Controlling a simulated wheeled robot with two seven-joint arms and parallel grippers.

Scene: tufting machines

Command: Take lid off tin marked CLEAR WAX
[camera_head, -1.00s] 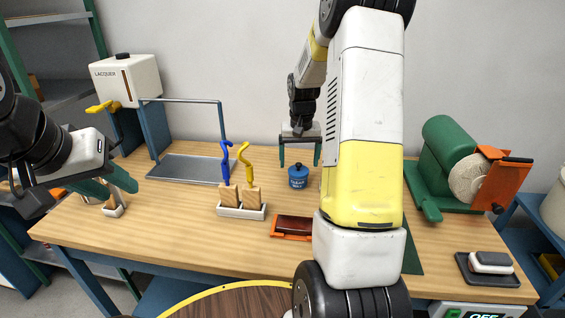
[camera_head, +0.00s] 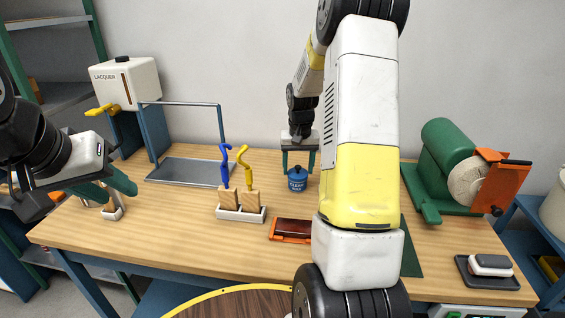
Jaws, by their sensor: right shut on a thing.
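The blue tin (camera_head: 297,184) stands on the wooden workbench near the back middle, with white lettering that reads CLEAR WAX. I see no clear gap between lid and tin. My left gripper (camera_head: 122,196) is at the left end of the bench, open and empty, its two green fingers apart.
A white holder (camera_head: 241,214) with wooden-handled blue and yellow hooks stands left of the tin. A red-brown block in an orange tray (camera_head: 291,230) lies in front. A metal tray with a blue frame (camera_head: 185,170) is further left. A green buffing machine (camera_head: 446,160) stands right.

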